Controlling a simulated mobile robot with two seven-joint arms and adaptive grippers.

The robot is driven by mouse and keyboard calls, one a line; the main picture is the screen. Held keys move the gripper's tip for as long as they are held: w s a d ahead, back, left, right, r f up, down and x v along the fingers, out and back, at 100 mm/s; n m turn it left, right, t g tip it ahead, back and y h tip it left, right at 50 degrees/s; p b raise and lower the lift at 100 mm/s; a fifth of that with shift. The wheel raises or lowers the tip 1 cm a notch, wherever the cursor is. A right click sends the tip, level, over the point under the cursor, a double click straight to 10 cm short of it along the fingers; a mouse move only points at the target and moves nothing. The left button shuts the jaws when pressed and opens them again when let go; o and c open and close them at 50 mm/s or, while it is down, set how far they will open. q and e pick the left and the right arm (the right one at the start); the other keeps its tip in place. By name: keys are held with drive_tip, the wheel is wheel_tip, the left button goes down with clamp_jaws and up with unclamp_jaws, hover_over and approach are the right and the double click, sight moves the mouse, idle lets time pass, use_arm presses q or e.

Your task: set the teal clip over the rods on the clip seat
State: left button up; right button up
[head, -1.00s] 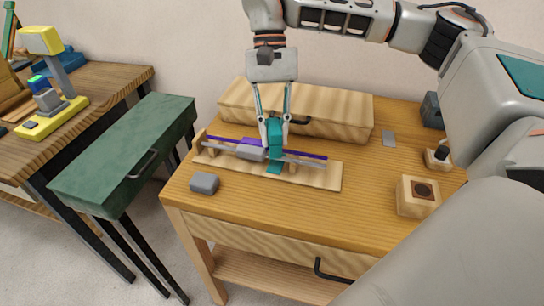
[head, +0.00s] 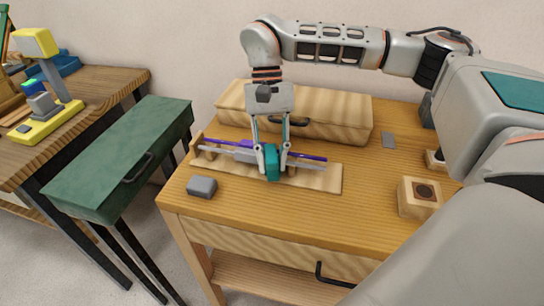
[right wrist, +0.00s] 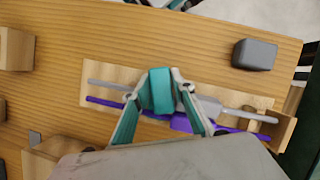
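My right gripper (head: 271,171) is shut on the teal clip (head: 272,161), a finger on each side; the right wrist view shows the clip (right wrist: 160,90) between the fingertips. The clip is across the line of the rods, near their middle. Whether it rests on its seat cannot be told. A purple rod (head: 312,158) and a grey rod (head: 312,166) lie side by side along a pale wooden board (head: 325,180). A grey and purple piece (right wrist: 206,106) sits on the rods beside the clip. The clip seat is hidden. My left gripper is not in view.
A long wooden box (head: 345,118) stands behind the board. A grey block (head: 202,186) lies at the table's front left. A wooden block with a dark round hole (head: 419,198) stands at the right. The front middle of the table is clear.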

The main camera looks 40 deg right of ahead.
drive_tip(key=shift+w+d, duration=0.15)
drive_tip(key=shift+d, duration=0.05)
drive_tip(key=p+v, duration=0.2)
drive_tip(key=v, duration=1)
